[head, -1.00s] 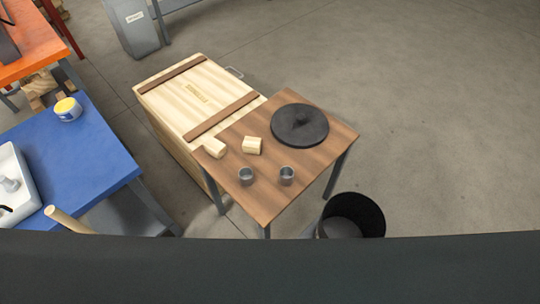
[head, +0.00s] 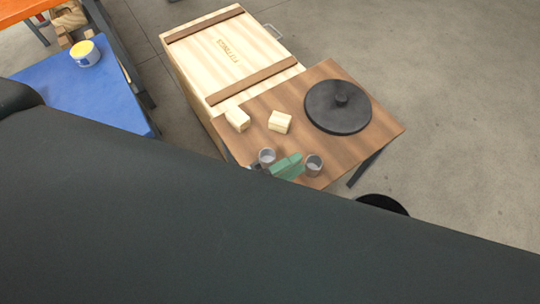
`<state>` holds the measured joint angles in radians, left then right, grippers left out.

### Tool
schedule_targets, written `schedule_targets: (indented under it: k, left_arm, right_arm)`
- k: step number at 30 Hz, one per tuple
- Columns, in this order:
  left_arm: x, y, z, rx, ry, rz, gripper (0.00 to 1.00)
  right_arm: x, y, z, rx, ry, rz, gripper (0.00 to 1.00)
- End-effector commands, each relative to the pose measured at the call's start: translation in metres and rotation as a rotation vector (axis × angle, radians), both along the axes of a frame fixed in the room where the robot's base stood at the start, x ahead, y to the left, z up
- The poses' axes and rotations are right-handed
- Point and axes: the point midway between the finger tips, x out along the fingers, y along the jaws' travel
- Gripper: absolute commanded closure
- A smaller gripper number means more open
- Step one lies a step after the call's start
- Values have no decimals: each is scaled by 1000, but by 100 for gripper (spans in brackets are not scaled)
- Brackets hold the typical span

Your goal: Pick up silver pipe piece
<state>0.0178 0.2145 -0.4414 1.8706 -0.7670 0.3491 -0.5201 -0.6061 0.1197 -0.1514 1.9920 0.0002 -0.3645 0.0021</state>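Two small silver pipe pieces, like short open cups, stand upright near the front edge of the brown table (head: 345,150). One is the left pipe piece (head: 267,156), the other the right pipe piece (head: 313,165). The rest of the gripper is hidden behind my dark arm. I cannot tell whether the fingers are open or shut, or whether they touch a piece. Both pieces seem to rest on the table. My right gripper is not in view.
Two pale wooden blocks (head: 280,122) and a round black lid (head: 338,106) lie farther back on the table. A large wooden crate (head: 228,50) stands behind it. A blue table (head: 105,100) with a yellow-topped tub (head: 86,53) is at left. A black bin (head: 384,204) is partly hidden.

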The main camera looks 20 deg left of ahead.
Motion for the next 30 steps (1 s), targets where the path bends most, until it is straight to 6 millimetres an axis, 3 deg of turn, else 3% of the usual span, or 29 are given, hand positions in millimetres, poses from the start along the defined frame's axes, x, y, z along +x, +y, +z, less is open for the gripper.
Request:
schedule_targets:
  k: [3, 6, 9, 12, 17, 21, 25, 26, 30]
  left_arm:
    - [-1, -44, 12, 206, -372, -204, 70]
    - [-11, -74, 12, 380, -692, -378, 70]
    - [-22, -94, -2, 549, -1010, -558, 70]
    - [-28, -99, -27, 714, -1314, -751, 70]
    - [-14, -79, -80, 973, -1754, -1102, 70]
    - [23, -33, -117, 1183, -2042, -1469, 70]
    - [66, 14, -128, 1334, -2176, -1807, 70]
    - [75, 24, -128, -1321, 2125, 1821, 70]
    - [105, 58, -122, -1240, 1887, 1820, 70]
  right_arm:
    - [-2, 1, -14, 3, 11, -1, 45]
    - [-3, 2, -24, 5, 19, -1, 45]
    - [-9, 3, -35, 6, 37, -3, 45]
    - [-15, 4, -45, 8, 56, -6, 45]
    - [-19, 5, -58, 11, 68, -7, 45]
    - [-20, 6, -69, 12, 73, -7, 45]
    - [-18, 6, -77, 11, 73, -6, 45]
    - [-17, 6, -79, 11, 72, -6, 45]
    - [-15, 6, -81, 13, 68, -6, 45]
